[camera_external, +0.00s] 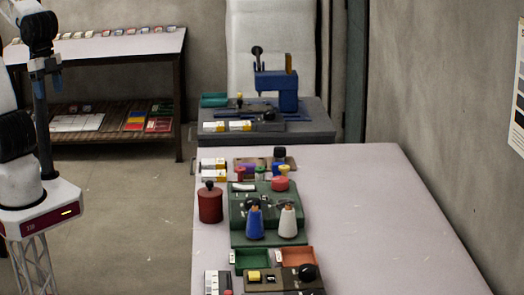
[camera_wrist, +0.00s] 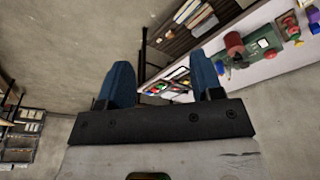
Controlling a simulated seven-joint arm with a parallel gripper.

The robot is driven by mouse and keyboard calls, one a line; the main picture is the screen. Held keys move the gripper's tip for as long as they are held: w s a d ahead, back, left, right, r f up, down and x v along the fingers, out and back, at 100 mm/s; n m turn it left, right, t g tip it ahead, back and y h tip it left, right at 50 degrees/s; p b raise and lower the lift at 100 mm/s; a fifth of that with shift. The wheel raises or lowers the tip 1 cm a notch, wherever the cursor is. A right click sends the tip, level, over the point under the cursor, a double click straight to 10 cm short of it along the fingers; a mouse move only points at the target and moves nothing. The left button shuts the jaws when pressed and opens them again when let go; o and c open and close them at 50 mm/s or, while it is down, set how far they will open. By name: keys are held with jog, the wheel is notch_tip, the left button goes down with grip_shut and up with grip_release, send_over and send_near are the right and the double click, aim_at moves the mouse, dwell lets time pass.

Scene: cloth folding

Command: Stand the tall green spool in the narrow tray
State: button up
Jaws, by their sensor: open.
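My gripper (camera_wrist: 164,78) is open and empty, its two blue fingers wide apart in the wrist view. In the external view the gripper (camera_external: 46,82) hangs at the far left, well away from the long table. A small green spool-like piece (camera_external: 260,172) stands in a row of small coloured pieces; I cannot tell if it is the tall green spool. A shallow green tray (camera_external: 252,258) and an orange tray (camera_external: 297,257) lie side by side near the table's front; I cannot tell which tray is the narrow one.
A green machine base (camera_external: 237,221) carries a blue cone spool (camera_external: 255,222) and a white one (camera_external: 288,221). A dark red canister (camera_external: 209,203) stands left of it. The long table's right side (camera_external: 370,220) is clear. A shelf table (camera_external: 110,46) stands at the back left.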

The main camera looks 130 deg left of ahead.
jog(key=shift+s+d+f+m, duration=0.15)
jog(key=shift+s+d+f, duration=0.1)
jog(key=shift+s, duration=0.35)
jog(key=shift+s+d+f+m, duration=0.1)
jog(key=shift+s+d+m, duration=0.1)
jog(key=shift+s, duration=0.35)
